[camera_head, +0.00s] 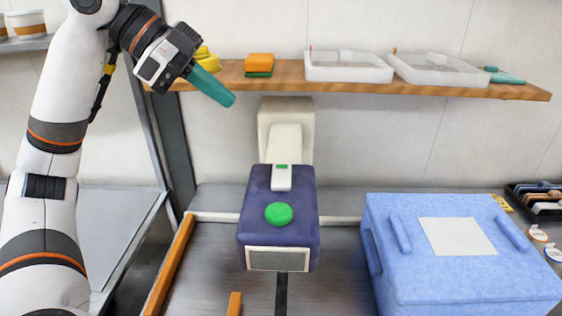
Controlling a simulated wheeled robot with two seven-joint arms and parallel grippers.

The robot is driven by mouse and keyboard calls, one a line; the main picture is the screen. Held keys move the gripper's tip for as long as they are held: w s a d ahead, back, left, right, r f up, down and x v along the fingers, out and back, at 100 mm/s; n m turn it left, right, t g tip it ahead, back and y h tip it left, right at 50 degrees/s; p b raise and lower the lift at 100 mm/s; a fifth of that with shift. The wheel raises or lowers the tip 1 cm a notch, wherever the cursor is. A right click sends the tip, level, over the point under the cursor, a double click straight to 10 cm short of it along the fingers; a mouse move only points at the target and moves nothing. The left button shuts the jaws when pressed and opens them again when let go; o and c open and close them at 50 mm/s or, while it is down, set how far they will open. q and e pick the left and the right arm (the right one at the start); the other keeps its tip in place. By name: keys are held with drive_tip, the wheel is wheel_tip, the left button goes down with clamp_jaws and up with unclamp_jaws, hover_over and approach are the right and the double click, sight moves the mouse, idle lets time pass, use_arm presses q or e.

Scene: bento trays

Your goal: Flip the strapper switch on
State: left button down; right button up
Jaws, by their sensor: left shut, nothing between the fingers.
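The strapper (255,225) stands in the middle of the counter, with a dark blue body and a cream upright back part. A round green button (279,213) is on its top. Behind the button is a narrow white piece (282,180) with a small green mark, which may be the switch; its setting is too small to tell. My left gripper (231,99) is at upper left, in front of the shelf. Its teal fingers are shut and empty, pointing down to the right. It is above and left of the strapper, apart from it. My right gripper is not in view.
A wooden shelf (285,84) holds an orange-and-green sponge (260,65), two clear trays (348,66) and a yellow item partly behind my gripper. A light blue box (440,281) stands right of the strapper. An orange rail (172,262) edges the counter's left; a dark tray (540,200) sits far right.

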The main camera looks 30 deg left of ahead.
sight(281, 177)
use_arm(q)
drive_tip(key=x, duration=0.8)
drive_tip(key=shift+w+d+f, duration=0.1)
drive_tip(key=shift+d+f, duration=0.05)
drive_tip(key=shift+f, duration=0.2)
drive_tip(key=f, duration=0.2)
drive_tip(key=w+f, duration=0.1)
drive_tip(key=shift+d+f, duration=0.2)
drive_tip(key=shift+f, duration=0.15)
drive_tip(key=shift+w+a+f, duration=0.15)
drive_tip(key=shift+f, duration=0.4)
